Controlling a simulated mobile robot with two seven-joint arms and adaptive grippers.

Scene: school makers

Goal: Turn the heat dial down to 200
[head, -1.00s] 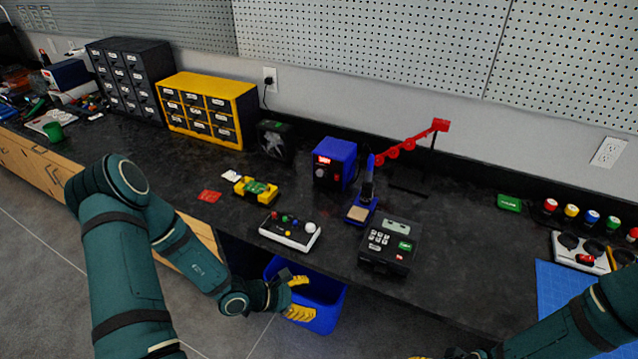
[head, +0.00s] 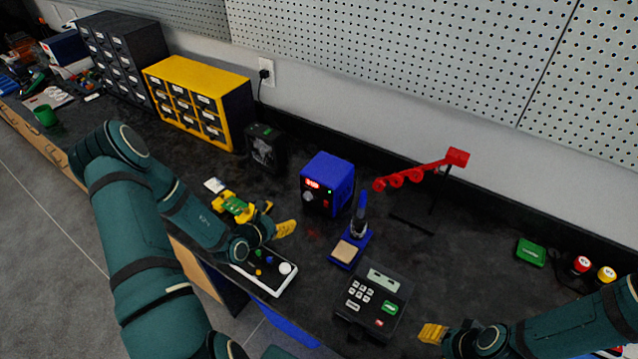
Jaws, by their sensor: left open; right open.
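The blue soldering station (head: 330,184) stands on the black bench in the head view. Its front has a lit red display, too small to read, and the grey heat dial (head: 308,197) below it. My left gripper (head: 277,218) is open and empty, to the lower left of the dial and apart from it. It is over the bench behind the white controller box (head: 280,281). My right gripper (head: 434,333) is open, low at the right, right of the black keypad box.
A soldering iron in its stand (head: 352,245) is right of the station. A black keypad box (head: 372,299) sits in front. A yellow and green board (head: 232,206) is beside my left gripper. A black fan box (head: 264,148) and red-armed stand (head: 425,172) stand behind.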

